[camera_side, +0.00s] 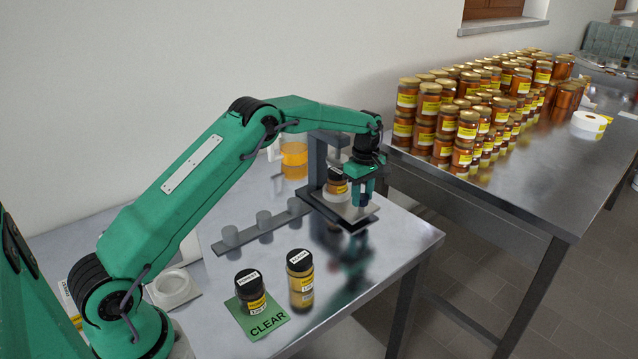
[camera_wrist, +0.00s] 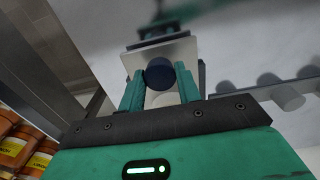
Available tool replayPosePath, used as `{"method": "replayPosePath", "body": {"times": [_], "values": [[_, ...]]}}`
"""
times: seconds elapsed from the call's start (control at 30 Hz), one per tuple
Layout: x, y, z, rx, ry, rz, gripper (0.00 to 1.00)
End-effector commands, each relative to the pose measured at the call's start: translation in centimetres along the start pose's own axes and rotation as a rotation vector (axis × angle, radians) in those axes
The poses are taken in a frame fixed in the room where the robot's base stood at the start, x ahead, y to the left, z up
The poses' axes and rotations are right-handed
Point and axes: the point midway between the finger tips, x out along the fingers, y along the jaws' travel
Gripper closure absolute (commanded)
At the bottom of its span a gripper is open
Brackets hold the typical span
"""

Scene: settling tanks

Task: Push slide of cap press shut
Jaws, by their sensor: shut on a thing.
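The cap press (camera_side: 316,165) is a dark upright frame at the table's back edge. The slide sticks out of the frame toward the front right, over a dark base. My gripper (camera_side: 363,192) is at the slide's outer end. In the wrist view my gripper (camera_wrist: 160,88) has a finger on each side of a dark blue round knob (camera_wrist: 160,73), in front of the pale slide plate (camera_wrist: 178,50). It is shut on this knob. The fingers partly hide the plate.
A dark rail (camera_side: 280,229) with several grey round posts lies left of the press. A jar (camera_side: 250,288) stands on a green CLEAR mat (camera_side: 276,326), beside another jar (camera_side: 300,277). A glass of amber liquid (camera_side: 294,160) stands behind. The table's right front is bare.

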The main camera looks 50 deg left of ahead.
Motion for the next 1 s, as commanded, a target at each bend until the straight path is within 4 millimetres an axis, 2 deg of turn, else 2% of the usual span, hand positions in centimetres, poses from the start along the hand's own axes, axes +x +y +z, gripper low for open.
{"method": "replayPosePath", "body": {"times": [0.17, 0.2, 0.3, 0.73, 1.0], "values": [[-0.1, 0.0, -0.7, -0.009, 0.001, 0.004, 1.0], [-0.1, 0.0, -0.7, -0.009, 0.001, 0.004, 0.65], [-0.1, 0.0, -0.7, -0.01, 0.001, 0.004, 0.46], [-0.5, 0.0, -0.4, -0.006, 0.0, 0.003, 0.46], [-3.2, 0.1, -0.4, -0.006, 0.001, 0.006, 0.46]]}}
